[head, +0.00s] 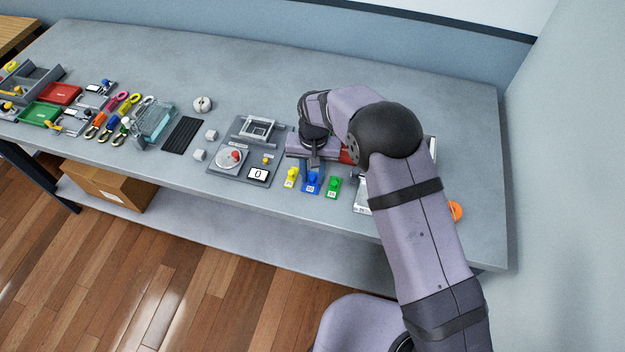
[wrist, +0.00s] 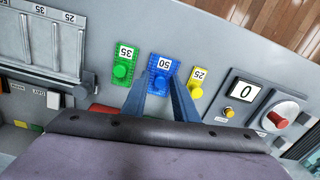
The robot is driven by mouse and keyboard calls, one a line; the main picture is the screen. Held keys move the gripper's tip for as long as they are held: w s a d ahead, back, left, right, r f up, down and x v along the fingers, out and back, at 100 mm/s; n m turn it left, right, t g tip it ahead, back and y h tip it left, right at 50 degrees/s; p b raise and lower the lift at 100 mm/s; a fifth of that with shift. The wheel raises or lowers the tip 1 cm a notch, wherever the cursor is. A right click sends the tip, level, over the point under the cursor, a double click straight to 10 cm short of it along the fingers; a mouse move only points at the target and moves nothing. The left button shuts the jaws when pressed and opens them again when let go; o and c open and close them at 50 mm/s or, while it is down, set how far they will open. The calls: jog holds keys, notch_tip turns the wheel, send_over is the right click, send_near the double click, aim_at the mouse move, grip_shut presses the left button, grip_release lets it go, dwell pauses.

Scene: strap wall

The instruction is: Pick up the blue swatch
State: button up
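The blue swatch (head: 311,185) lies on the bench between a yellow swatch (head: 291,177) and a green swatch (head: 333,187). In the wrist view the blue swatch (wrist: 164,64) is marked 50 and has a round blue knob. My gripper (wrist: 157,86) is above it with its two fingers apart, one on each side of the knob in the picture. I cannot tell whether the fingers touch the knob. In the head view my gripper (head: 312,164) points down just behind the blue swatch, which is partly hidden by it.
The green swatch (wrist: 122,66), marked 35, and the yellow swatch (wrist: 197,82), marked 25, stand close on either side. A scale panel with a display (wrist: 245,92) reading 0 and a red knob is beyond the yellow one. A grey slotted rack (wrist: 58,50) is at the left.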

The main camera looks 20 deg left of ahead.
grip_shut()
